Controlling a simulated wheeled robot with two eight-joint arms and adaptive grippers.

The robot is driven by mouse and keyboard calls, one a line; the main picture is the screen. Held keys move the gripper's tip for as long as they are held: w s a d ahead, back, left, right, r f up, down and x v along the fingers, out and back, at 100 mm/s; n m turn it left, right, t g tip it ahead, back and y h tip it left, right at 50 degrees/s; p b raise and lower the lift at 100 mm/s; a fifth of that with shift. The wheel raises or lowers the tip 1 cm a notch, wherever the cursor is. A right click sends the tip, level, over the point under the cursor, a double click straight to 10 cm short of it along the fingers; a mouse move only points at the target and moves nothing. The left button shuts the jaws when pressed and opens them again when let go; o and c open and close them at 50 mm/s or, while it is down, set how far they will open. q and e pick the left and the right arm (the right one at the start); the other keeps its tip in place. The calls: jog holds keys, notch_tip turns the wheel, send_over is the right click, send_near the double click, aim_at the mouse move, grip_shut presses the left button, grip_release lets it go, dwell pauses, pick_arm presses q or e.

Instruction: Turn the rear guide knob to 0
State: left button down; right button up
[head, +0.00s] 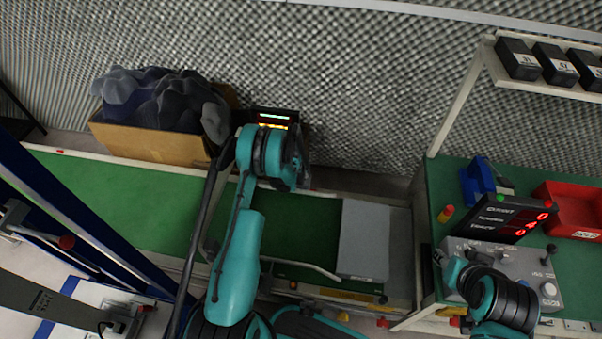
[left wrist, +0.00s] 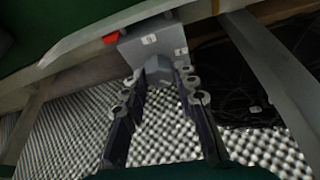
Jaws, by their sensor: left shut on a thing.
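In the left wrist view, a grey faceted knob (left wrist: 159,69) sits on a grey box (left wrist: 150,42) with small white labels, one seeming to read 0. My left gripper (left wrist: 160,88) has its two dark fingers on either side of the knob and is shut on it. The knob's pointer direction cannot be made out. In the head view, my left arm reaches over the green conveyor to its far edge; its wrist hides the knob and the fingers. My right arm is at the lower right beside the control panel (head: 514,262); its fingers do not show clearly.
A cardboard box (head: 150,142) of dark foam stands behind the green conveyor (head: 120,205). A grey block (head: 363,240) is at the conveyor's right end. A display (head: 507,219), blue bin (head: 477,184) and red bin (head: 570,208) stand on the right bench. Metal rails flank the left fingers.

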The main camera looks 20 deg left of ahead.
dwell(0.5)
pick_arm(q)
jog(key=c, duration=1.2)
grip_release()
jog(key=v, duration=0.7)
jog(key=shift+r, duration=0.25)
